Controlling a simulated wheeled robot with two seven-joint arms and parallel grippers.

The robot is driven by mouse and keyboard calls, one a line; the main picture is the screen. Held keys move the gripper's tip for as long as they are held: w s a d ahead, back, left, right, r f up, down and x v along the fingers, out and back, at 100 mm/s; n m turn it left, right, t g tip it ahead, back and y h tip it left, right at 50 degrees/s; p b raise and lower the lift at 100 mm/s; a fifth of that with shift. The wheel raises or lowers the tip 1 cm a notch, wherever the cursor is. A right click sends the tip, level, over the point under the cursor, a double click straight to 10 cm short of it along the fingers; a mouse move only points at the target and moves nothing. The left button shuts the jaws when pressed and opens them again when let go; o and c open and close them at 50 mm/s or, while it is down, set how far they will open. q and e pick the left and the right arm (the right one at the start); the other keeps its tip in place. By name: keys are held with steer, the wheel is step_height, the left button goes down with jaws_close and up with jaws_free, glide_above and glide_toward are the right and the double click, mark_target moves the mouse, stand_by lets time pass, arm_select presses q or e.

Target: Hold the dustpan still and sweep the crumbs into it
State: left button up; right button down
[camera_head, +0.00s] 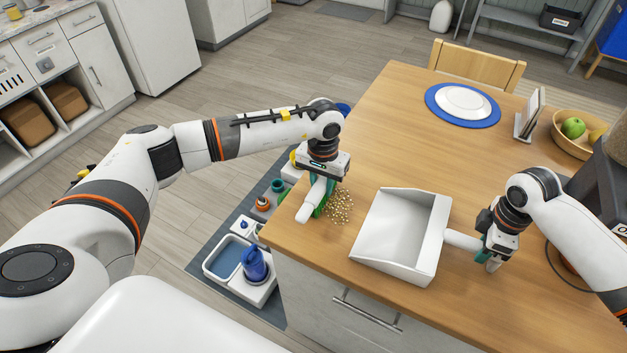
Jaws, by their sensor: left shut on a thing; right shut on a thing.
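The white dustpan (400,236) lies on the wooden table (400,105) with its open mouth facing left. My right gripper (487,254) is shut on its handle (461,241) at the right. My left gripper (322,182) is shut on a brush with a white handle (304,213) and green bristles (321,205), near the table's left edge. The crumbs (340,206) lie in a small tan heap just right of the brush, between it and the dustpan. The dustpan's visible floor looks empty. The gripper fingers on the brush are partly hidden.
A blue plate with a white dish (463,102), a small stand (530,115) and a fruit bowl (573,136) stand toward the back. A chair (476,66) is behind the table. Pet supplies on a grey mat (203,262) lie on the floor at left.

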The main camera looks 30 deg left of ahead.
arm_select(q)
steer(key=shift+w+d+f, duration=0.1)
steer(key=shift+d, duration=2.3)
steer(key=shift+w+d+f, duration=0.1)
steer(key=shift+d, duration=2.25)
arm_select(e)
steer(key=shift+s+f, duration=0.25)
steer(key=shift+f, duration=0.1)
arm_select(q)
steer(key=shift+r, duration=0.2)
steer(key=shift+w+d+r, duration=0.1)
steer(key=shift+d, duration=1.35)
steer(key=shift+w+d+r, duration=0.1)
steer(key=shift+d, duration=1.35)
steer(key=shift+r, duration=0.1)
steer(key=a+r, duration=0.2)
steer(key=r, duration=0.1)
steer(key=a+r, duration=0.1)
steer(key=r, duration=0.1)
steer(key=shift+s, duration=0.15)
steer(key=shift+a, duration=0.1)
